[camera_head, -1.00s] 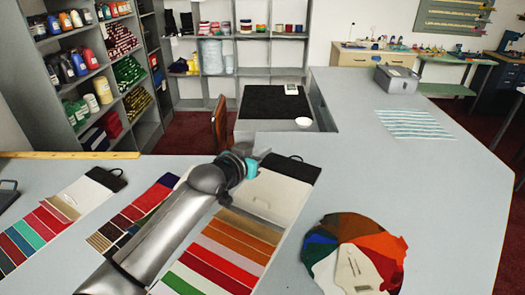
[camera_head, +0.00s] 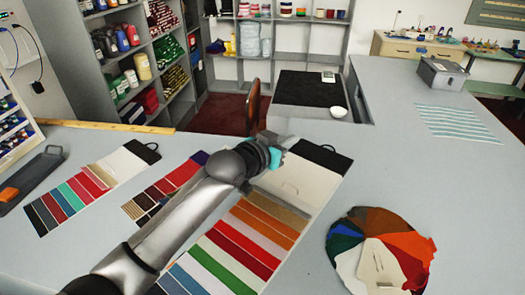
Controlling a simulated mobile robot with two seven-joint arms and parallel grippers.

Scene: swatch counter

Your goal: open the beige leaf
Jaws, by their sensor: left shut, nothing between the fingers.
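The large swatch card (camera_head: 303,185) lies flat on the grey counter, with a black top end and a white upper part. A smaller card to the left also has a beige strip (camera_head: 97,175). My left gripper (camera_head: 284,148), with teal fingers, is shut and empty over the large card's upper left part. Whether it touches the card I cannot tell. My left forearm hides part of the cards. My right gripper is out of view.
A round fan of coloured swatches (camera_head: 400,245) lies to the right. A wooden ruler (camera_head: 105,126) lies along the counter's back left edge. A grey box (camera_head: 442,73) and a striped cloth (camera_head: 457,122) are at the back right. The counter's right side is mostly clear.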

